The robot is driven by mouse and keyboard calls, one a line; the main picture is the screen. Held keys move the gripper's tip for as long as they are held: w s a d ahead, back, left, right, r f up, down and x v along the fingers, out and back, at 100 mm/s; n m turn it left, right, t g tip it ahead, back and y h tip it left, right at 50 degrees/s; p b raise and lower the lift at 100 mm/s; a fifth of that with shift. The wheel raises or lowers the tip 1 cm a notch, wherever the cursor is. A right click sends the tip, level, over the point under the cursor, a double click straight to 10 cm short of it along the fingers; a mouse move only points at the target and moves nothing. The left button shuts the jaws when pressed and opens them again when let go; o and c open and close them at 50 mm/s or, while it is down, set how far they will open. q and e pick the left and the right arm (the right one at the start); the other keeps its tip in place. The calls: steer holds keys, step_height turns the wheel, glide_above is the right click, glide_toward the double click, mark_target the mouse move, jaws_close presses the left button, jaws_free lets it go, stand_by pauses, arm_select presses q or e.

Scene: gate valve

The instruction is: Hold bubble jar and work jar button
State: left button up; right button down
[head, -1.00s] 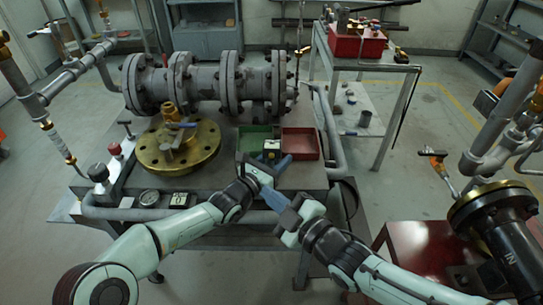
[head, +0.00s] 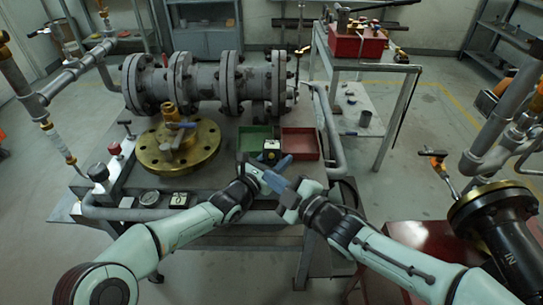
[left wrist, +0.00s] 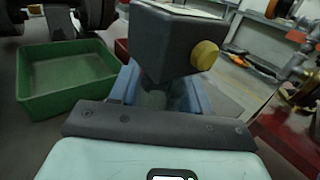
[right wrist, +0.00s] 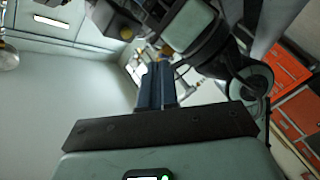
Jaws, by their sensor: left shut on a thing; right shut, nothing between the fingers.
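The bubble jar (head: 271,149) is a small dark block with a pale top, in front of the trays in the head view. In the left wrist view the jar (left wrist: 176,42) fills the upper middle, with a round yellow button (left wrist: 204,55) on its right side. My left gripper (head: 283,162) is shut on the jar; its blue fingers (left wrist: 160,95) sit at the jar's lower part. My right gripper (head: 272,181) is shut and empty, just below the jar in the head view, apparently apart from it. Its closed blue fingers (right wrist: 155,85) point toward my left arm in the right wrist view.
A green tray (head: 252,153) and a red tray (head: 318,145) lie on the bench behind the jar. A brass flange (head: 162,160) stands to the left, below a large flanged pipe (head: 200,85).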

steer(key=shift+w+d, duration=0.1)
steer(key=shift+w, duration=1.6)
steer(key=shift+w, duration=0.15)
stand_by(0.6)
steer(key=shift+w, duration=0.25)
steer(key=shift+w, duration=0.45)
stand_by(0.6)
steer(key=shift+s, duration=0.9)
steer(key=shift+s, duration=2.5)
